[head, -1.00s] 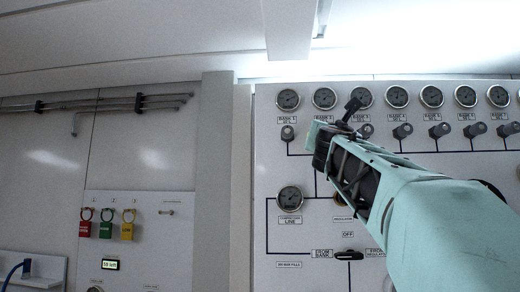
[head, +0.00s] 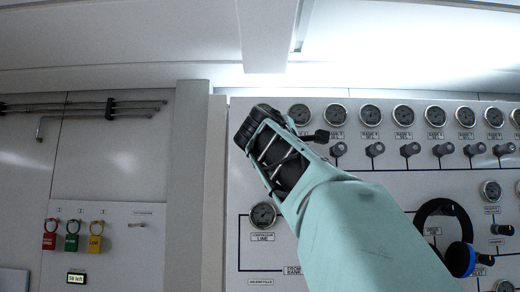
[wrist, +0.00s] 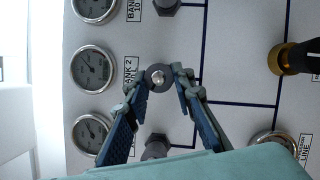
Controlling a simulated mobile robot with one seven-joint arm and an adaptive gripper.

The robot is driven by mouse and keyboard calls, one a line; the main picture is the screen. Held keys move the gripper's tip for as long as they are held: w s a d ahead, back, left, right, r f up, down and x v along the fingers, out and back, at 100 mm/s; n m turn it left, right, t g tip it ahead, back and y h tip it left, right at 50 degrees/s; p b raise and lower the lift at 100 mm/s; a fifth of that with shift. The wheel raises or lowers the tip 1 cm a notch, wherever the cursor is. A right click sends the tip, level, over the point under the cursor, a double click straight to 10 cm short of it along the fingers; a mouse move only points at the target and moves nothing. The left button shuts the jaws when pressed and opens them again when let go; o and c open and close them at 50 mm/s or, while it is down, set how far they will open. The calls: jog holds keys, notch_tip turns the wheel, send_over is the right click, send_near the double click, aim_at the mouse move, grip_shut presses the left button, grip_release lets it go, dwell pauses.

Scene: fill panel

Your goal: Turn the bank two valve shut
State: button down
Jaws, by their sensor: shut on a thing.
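How far the valve is turned cannot be told. In the head view, my gripper (head: 262,128) is at the left end of the gauge panel (head: 232,185). My arm hides the bank two valve and the bank one gauge there; the bank two gauge (head: 299,115) shows just right of the gripper.
Several more gauges (head: 403,115) and grey valve knobs (head: 411,149) run right along the panel. A lower gauge (head: 263,215) sits under the gripper. Padlocks (head: 72,241) hang at left.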

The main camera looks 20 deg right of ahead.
jog(key=m, duration=0.2)
jog(key=m+g+y, duration=0.1)
jog(key=m, duration=0.2)
jog(key=shift+r+m+g+p, duration=0.2)
jog(key=shift+m+g+p, duration=0.1)
jog(key=shift+p, duration=0.05)
jog(key=shift+y, duration=0.3)
jog(key=c, duration=1.6)
grip_release()
jog(key=v, duration=1.2)
jog(key=shift+r, duration=0.1)
